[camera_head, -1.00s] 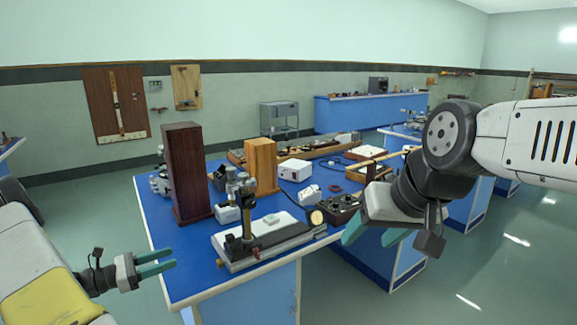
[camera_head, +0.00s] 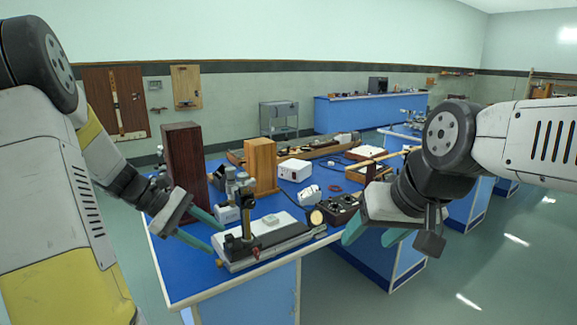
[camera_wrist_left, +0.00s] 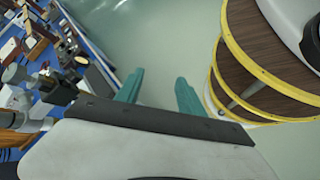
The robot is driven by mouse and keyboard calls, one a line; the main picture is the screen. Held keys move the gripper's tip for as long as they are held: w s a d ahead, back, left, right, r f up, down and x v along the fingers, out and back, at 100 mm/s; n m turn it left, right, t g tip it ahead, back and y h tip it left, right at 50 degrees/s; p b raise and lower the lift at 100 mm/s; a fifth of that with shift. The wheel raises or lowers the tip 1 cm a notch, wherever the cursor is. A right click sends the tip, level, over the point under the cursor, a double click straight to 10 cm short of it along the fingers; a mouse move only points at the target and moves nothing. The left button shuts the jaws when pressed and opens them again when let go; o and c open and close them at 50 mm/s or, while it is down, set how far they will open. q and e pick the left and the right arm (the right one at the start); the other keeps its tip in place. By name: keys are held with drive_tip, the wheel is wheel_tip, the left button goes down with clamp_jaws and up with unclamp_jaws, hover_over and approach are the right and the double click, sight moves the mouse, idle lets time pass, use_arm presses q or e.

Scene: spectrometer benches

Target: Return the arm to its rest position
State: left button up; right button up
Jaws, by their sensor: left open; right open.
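My left gripper (camera_head: 205,230) is open and empty in the head view. Its teal fingers reach over the left part of the blue bench, close to the left end of the grey instrument base (camera_head: 270,241); I cannot tell whether they touch it. In the left wrist view its two teal fingers (camera_wrist_left: 158,92) are apart with only floor between them. My right gripper (camera_head: 372,238) is open and empty at the right, by the bench's right front edge. Its arm comes in from the right.
The blue bench (camera_head: 190,284) holds a tall dark wooden block (camera_head: 184,165), a lighter wooden block (camera_head: 261,165), a white box (camera_head: 295,170) and a dark control box (camera_head: 341,208). A grey trolley (camera_head: 279,118) stands at the back. Open floor (camera_head: 480,270) lies to the right.

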use_arm(q)
drive_tip(key=s+d+r+m+t+y, duration=0.2)
drive_tip(key=s+r+m+y, duration=0.2)
drive_tip(key=s+r+m, duration=0.1)
drive_tip(key=s+d+r+m+t+y, duration=0.3)
drive_tip(key=s+r+m, duration=0.2)
drive_tip(key=s+m, duration=0.3)
drive_tip(key=shift+s+r+y, duration=0.3)
drive_tip(key=shift+s+y, duration=0.1)
drive_tip(key=shift+s, duration=0.6)
idle(0.9)
